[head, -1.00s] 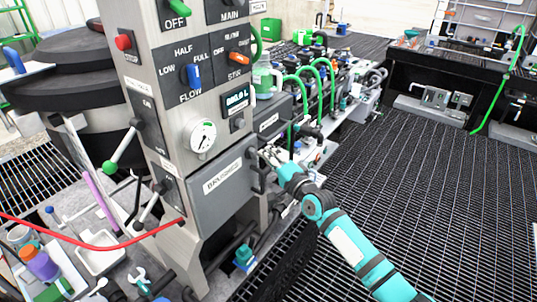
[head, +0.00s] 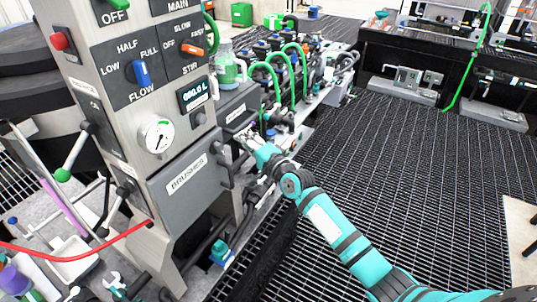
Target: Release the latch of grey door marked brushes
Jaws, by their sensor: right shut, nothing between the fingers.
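The grey door (head: 187,182) marked BRUSHES is set low in the front of the metal control column and looks closed. A dark handle or latch (head: 224,166) stands at its right edge. My right gripper (head: 243,146) is just right of that handle, near the lower right of the column. It is shut and empty. Its fingertips are small here, and I cannot tell whether they touch the latch. My left gripper is not in view.
A red hose (head: 75,249) crosses the lower left. Green hoses (head: 297,70) and fittings crowd the bench behind my gripper. The grated floor (head: 400,170) at right is clear.

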